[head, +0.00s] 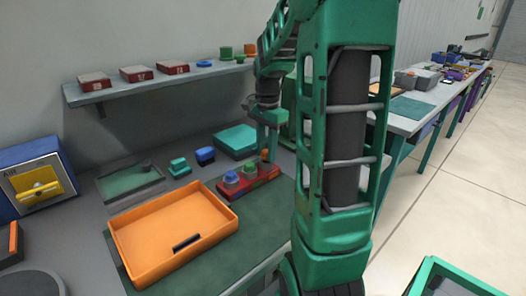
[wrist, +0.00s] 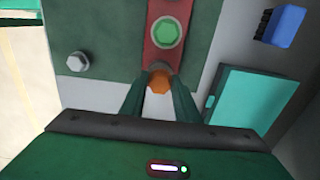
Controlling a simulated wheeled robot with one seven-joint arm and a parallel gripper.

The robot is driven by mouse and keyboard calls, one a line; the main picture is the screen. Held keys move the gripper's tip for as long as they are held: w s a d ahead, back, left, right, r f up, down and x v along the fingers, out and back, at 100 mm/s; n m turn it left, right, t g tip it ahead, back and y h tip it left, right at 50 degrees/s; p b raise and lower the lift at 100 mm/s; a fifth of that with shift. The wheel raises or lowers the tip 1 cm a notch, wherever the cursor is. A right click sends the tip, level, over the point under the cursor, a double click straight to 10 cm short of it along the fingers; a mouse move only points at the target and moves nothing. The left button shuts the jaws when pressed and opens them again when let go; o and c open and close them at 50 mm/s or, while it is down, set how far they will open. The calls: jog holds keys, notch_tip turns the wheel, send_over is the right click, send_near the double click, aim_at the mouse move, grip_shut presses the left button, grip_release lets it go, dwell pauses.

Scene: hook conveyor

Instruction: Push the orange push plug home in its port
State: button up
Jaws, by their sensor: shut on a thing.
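The orange push plug (wrist: 159,81) shows between my fingertips in the wrist view. My gripper (wrist: 158,88) is shut on it, over the near end of the red port block (wrist: 162,55). In the head view the orange plug (head: 265,155) is at the right end of the red port block (head: 262,183), below my gripper (head: 267,148). The fingers hide its lower part, so I cannot tell how deep it sits. A green plug (wrist: 167,31) stands in the same block beside it. A blue plug (head: 230,177) is at the block's left end.
An orange tray (head: 140,262) lies left of the block on a green mat (head: 262,222). A teal box (wrist: 283,93) and a blue block (wrist: 284,26) lie to the right in the wrist view. A grey bolt-like piece (wrist: 76,62) is on the left. A shelf (head: 150,84) runs behind.

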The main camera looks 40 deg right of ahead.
aim_at(266, 151)
jog(key=shift+f, duration=0.45)
dwell(0.4)
jog(key=o, duration=1.1)
notch_tip(266, 151, up, 11)
jog(key=shift+f, duration=0.15)
